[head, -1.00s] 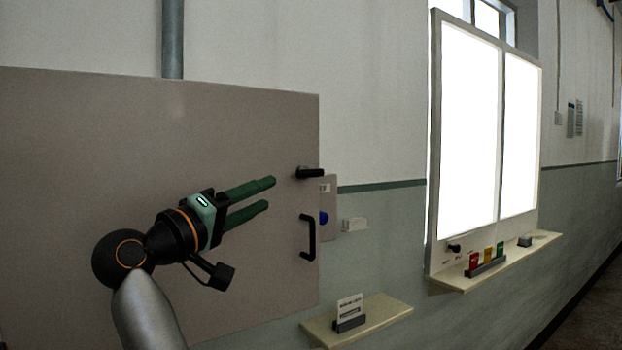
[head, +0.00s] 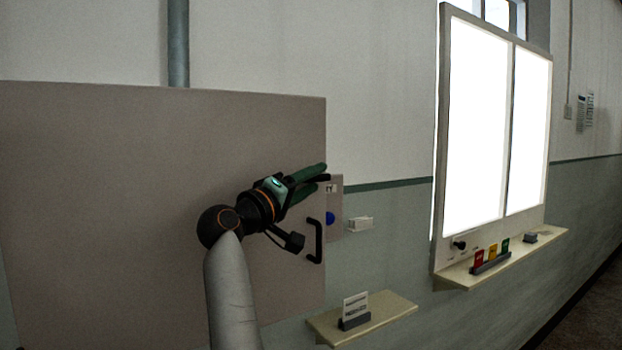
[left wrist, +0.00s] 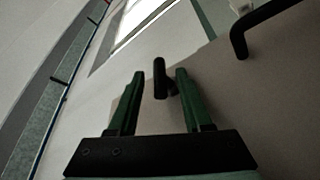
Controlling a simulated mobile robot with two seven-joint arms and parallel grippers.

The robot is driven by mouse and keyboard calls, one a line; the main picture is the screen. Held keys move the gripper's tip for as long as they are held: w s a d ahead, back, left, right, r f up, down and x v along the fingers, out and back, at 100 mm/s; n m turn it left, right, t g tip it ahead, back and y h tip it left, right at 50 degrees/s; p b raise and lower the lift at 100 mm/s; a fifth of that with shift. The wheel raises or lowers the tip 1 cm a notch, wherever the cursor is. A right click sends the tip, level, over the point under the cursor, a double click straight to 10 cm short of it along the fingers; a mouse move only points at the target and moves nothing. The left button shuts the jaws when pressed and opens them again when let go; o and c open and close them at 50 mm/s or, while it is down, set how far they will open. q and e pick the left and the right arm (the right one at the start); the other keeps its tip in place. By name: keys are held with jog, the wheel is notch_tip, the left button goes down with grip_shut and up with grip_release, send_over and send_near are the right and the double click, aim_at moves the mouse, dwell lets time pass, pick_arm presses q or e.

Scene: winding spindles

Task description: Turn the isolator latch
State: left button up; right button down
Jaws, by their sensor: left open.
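The isolator latch (head: 325,178) is a small black lever near the right edge of a grey-brown cabinet door. In the head view it is mostly hidden by my left gripper (head: 321,175). In the left wrist view the latch (left wrist: 159,78) stands between the two green fingers, with a visible gap to each fingertip. The left gripper is open around it and does not visibly touch it. My right gripper is not in view.
A black pull handle (head: 315,241) sits below the latch on the cabinet door (head: 110,200). A shelf (head: 392,310) with a card holder juts out below.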

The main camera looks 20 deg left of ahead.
pick_arm(q)
grip_shut()
dwell(0.4)
